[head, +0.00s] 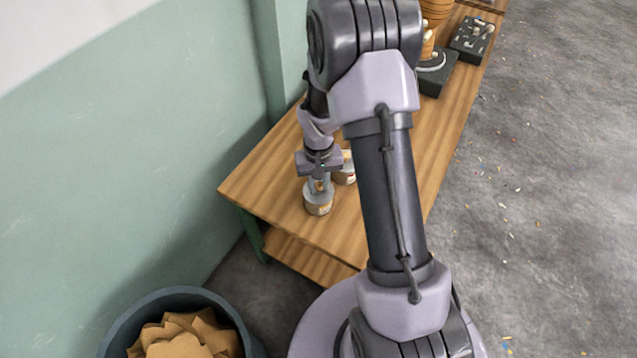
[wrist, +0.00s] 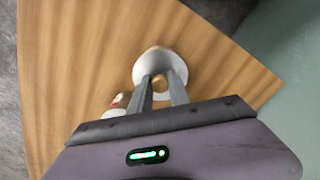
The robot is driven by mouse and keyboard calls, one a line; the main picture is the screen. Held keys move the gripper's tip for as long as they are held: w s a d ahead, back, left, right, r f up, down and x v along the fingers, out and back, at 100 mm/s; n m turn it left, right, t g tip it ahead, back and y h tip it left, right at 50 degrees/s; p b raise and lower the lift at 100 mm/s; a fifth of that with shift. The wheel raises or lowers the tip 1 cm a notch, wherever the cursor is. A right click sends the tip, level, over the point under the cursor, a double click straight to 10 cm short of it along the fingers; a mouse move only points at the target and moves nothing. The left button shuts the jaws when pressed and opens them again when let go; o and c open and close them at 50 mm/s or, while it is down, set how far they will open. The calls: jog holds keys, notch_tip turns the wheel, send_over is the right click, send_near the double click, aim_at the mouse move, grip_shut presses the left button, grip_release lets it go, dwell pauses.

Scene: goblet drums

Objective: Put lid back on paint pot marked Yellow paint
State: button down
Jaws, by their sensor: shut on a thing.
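My gripper (head: 319,186) points down near the front end of the wooden bench and is shut on the small knob of a pale lid. In the wrist view the lid (wrist: 160,62) is a whitish round shape just beyond the fingertips (wrist: 160,82). A paint pot (head: 318,205) with an orange-brown label stands directly below my gripper. I cannot tell whether the lid touches its rim. A second pot (head: 346,175) stands just behind and to the right, partly hidden by my arm. It also shows in the wrist view (wrist: 117,103). No label is readable.
The wooden bench (head: 258,190) runs along the green wall, with bare room left of the pots. A dark block (head: 436,75), a drum (head: 436,10) and a dark tray (head: 472,36) stand at its far end. A bin (head: 122,334) of offcuts stands on the floor at lower left.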

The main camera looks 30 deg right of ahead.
jog(key=c, duration=0.7)
grip_release()
jog(key=shift+r, duration=0.1)
notch_tip(320, 180, up, 7)
jog(key=p, duration=0.5)
grip_shut()
